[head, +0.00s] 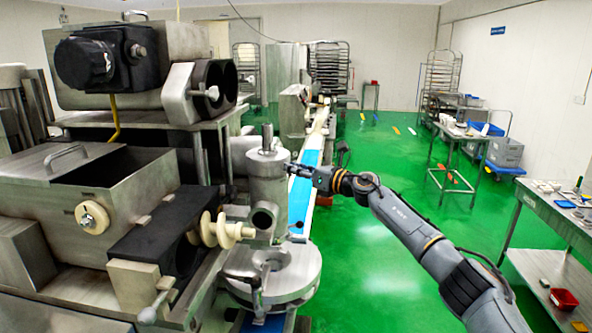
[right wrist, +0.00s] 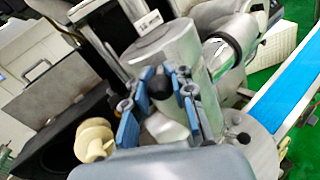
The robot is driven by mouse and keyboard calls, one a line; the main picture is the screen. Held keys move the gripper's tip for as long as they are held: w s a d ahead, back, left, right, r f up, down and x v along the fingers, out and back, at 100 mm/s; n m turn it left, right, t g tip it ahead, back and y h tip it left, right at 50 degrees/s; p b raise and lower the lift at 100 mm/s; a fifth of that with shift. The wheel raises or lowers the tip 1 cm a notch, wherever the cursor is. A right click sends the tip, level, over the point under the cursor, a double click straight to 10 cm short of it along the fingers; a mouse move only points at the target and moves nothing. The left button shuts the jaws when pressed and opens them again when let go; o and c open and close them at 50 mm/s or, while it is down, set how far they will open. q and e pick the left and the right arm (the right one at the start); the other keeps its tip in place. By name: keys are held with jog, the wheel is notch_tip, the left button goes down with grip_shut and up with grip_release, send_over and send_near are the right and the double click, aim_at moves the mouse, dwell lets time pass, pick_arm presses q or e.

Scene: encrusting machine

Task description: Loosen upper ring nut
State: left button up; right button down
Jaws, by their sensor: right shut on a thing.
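The upper ring nut (head: 266,160) is the grey metal collar at the top of the upright cylinder of the machine, with a post standing up from it. My right gripper (head: 291,168) reaches in from the right and its fingertips are at the right side of this collar. In the right wrist view, the blue-padded fingers of my right gripper (right wrist: 165,98) are closed around a short dark peg in front of the metal cylinder (right wrist: 172,48). The peg seems to belong to the ring nut, but the join is partly hidden. My left gripper is out of view.
A cream spiral auger (head: 222,231) and an open hopper (head: 115,180) are left of the cylinder. A round metal base (head: 290,280) lies below. A blue conveyor belt (head: 303,190) runs behind. Green floor is free to the right, before a steel table (head: 560,215).

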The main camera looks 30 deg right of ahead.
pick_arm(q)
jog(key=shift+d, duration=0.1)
pick_arm(e)
jog(key=shift+d, duration=0.1)
jog(key=c, duration=1.1)
grip_release()
jog(key=shift+s+d, duration=0.1)
jog(key=shift+c, duration=0.2)
jog(key=shift+s+d+f, duration=0.1)
jog(key=shift+s+d, duration=0.05)
jog(key=shift+s, duration=0.3)
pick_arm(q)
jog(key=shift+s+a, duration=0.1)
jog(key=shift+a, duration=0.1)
pick_arm(e)
jog(key=v, duration=1.1)
jog(key=shift+s+d, duration=0.1)
